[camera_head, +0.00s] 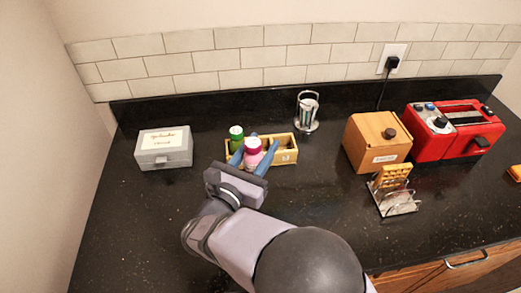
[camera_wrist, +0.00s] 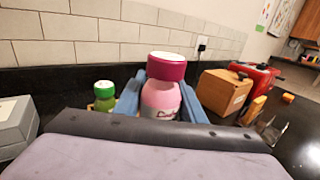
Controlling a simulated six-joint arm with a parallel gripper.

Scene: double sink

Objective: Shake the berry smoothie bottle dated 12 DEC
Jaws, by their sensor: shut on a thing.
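A pink bottle with a magenta cap and white top (camera_wrist: 162,92) is between the blue fingers of my gripper (camera_wrist: 158,100). My gripper is shut on it, and the bottle looks upright. The bottle also shows in the head view (camera_head: 253,150), at the front of a yellow wooden crate (camera_head: 284,158). I cannot tell whether it is clear of the crate. A green-capped bottle (camera_wrist: 104,92) stands to its left. Part of the pink bottle's label shows above my gripper's body, but no date is readable. The bottle's lower part is hidden.
A grey box (camera_head: 164,149) stands at the left. A metal holder (camera_head: 307,112) is behind the crate. A wooden box (camera_head: 374,146), a toast rack (camera_head: 397,203) and a red toaster (camera_head: 470,140) are at the right. The counter's front left (camera_head: 130,220) is clear.

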